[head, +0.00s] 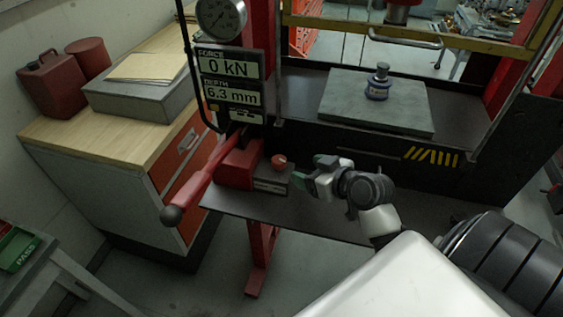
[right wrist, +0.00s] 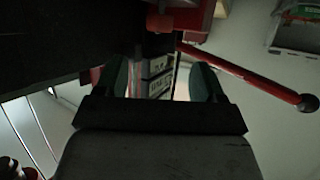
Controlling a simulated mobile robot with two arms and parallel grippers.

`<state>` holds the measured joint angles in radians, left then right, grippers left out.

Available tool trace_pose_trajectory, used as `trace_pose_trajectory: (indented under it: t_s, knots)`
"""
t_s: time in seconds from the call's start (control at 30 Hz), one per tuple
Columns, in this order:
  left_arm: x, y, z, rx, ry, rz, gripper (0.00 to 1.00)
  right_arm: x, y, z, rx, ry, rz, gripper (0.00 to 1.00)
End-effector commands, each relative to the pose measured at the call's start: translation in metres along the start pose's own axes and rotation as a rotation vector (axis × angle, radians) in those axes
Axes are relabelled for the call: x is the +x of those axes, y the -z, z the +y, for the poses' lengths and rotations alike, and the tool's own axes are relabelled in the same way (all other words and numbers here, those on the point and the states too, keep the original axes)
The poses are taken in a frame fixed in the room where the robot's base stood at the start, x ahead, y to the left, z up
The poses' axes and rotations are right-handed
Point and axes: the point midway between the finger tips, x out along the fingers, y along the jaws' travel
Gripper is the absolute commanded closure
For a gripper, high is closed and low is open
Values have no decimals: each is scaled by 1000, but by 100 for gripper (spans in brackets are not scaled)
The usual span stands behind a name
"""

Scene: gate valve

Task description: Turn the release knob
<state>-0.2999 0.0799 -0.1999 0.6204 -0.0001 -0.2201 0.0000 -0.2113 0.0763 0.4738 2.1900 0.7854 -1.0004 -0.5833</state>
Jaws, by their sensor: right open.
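The release knob (head: 278,161) is a small round red knob at the right side of the red pump block (head: 238,168). A red knob (right wrist: 160,22) also shows at the top of the right wrist view, beyond the fingertips. My right gripper (head: 306,173) is open and empty, just right of the knob and apart from it. In the right wrist view its two greenish fingers (right wrist: 161,80) stand apart, with a labelled grey block (right wrist: 158,75) seen between them. My left gripper is not in view.
A long red lever (head: 200,180) with a dark ball end sticks out left of the pump block. A display panel (head: 230,80) reads 0 kN and 6.3 mm. A wooden-topped cabinet (head: 75,140) is at left.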

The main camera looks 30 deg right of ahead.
Motion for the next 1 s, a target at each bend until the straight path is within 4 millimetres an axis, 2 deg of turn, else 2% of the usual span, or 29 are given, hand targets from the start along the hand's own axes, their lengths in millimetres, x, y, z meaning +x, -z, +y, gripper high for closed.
trace_pose_trajectory:
  t_s: [0.17, 0.4, 0.6, 0.8, 1.0]
  knots:
    - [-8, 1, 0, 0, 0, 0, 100, 16, 2, 2, 4, -5, 4, 30]
    - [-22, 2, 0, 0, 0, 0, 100, 61, 3, 1, 5, -4, 2, 30]
    - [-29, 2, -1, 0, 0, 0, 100, 91, 2, 1, 3, -3, 1, 30]
    - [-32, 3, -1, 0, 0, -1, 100, 104, 0, 1, 1, -4, 1, 30]
    - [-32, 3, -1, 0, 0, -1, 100, 106, -1, 1, 0, -4, 0, 30]
